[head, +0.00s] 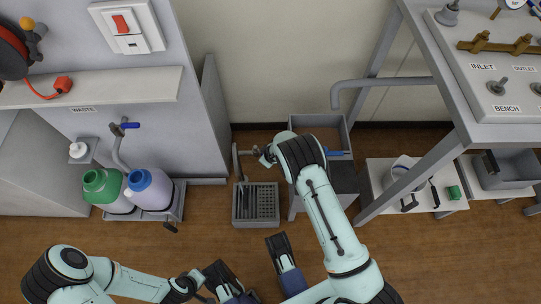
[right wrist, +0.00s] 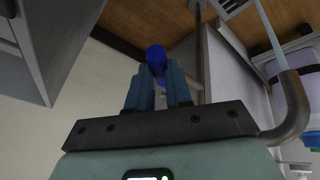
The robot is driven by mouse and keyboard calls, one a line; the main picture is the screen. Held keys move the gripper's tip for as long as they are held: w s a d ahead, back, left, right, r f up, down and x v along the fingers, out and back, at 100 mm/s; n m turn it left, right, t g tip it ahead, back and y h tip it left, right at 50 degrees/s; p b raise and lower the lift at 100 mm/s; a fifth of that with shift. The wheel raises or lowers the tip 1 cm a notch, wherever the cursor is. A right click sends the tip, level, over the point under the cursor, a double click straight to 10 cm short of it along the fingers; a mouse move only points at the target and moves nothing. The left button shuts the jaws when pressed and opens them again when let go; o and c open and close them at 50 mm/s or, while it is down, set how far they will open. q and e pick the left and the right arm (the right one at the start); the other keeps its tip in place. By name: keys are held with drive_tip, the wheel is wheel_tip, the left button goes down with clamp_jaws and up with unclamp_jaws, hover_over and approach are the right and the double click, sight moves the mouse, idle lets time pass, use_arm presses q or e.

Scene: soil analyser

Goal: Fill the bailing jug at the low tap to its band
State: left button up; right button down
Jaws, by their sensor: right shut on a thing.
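My right gripper (right wrist: 157,88) is shut on a blue handle (right wrist: 156,57) in the right wrist view. In the head view its fingers are hidden beneath my right arm. A blue lever (head: 338,153) shows just right of that arm; I cannot tell whether it is the same handle. A low grey pipe (head: 236,160), apparently the low tap, stands behind a slotted grate (head: 256,208). A pale vessel (head: 398,170), possibly the jug, sits on a white board at the right; its band cannot be made out. My left gripper (head: 253,266) is open and empty at the bottom.
A grey bin (head: 305,121) stands beneath a curved spout (head: 337,98) beside my right arm. A metal frame (head: 412,178) rises at the right. Wood floor is clear in front of the grate.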

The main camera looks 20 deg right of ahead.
drive_tip(key=shift+s+a+m, duration=0.1)
drive_tip(key=shift+a+m, duration=0.2)
drive_tip(key=shift+m, duration=0.1)
use_arm(q)
drive_tip(key=shift+s+a, duration=0.1)
use_arm(e)
drive_tip(key=c, duration=1)
unclamp_jaws()
drive_tip(key=shift+c, duration=0.2)
drive_tip(key=shift+r, duration=0.1)
use_arm(q)
wheel_tip(320, 180, up, 6)
drive_tip(key=w+d+t+p, duration=0.1)
drive_tip(key=w+d+p, duration=0.1)
drive_tip(key=p, duration=0.2)
drive_tip(key=shift+r, duration=0.15)
use_arm(e)
drive_tip(key=v, duration=1.3)
drive_tip(key=shift+a, duration=0.25)
use_arm(q)
drive_tip(key=shift+d, duration=0.1)
use_arm(e)
drive_tip(key=shift+s, duration=0.1)
